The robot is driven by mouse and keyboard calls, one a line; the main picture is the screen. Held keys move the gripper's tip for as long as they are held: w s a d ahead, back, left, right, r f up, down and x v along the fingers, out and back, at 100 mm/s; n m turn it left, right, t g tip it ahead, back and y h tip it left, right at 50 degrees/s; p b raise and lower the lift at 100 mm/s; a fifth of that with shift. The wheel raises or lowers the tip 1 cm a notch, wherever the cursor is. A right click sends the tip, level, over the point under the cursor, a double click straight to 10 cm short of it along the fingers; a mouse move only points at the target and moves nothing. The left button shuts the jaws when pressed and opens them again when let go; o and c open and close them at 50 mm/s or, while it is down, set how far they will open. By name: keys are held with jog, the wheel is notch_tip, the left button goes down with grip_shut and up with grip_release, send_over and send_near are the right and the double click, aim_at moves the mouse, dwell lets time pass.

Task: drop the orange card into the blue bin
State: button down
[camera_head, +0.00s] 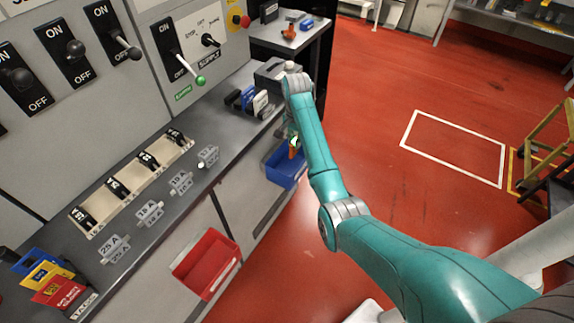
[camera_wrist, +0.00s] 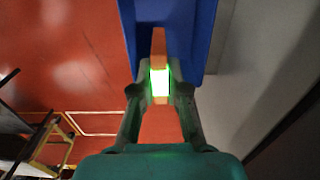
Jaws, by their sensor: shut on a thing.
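The orange card (camera_wrist: 158,46) is held upright between the two fingertips of my gripper (camera_wrist: 160,85) in the wrist view. A bright green patch shows between the fingers. In the head view, a small piece of the orange card (camera_head: 292,152) shows beside my arm, and most of my gripper (camera_head: 293,143) is hidden by the arm. The blue bin (camera_head: 284,170) hangs on the cabinet front below the counter. The card is at or above its opening; I cannot tell how deep. In the wrist view the blue bin (camera_wrist: 203,35) fills the top middle, behind the card.
A red bin (camera_head: 207,263) hangs on the cabinet nearer to me. The counter (camera_head: 205,180) holds several grey labels, black switches and card racks. A rack of coloured cards (camera_head: 52,278) stands at the lower left. Red floor (camera_head: 390,80) lies open to the right.

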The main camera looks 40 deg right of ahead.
jog(key=shift+f, duration=1.3)
jog(key=c, duration=1.1)
grip_release()
jog(key=shift+r, duration=0.1)
notch_tip(320, 180, up, 7)
jog(key=shift+r, duration=0.2)
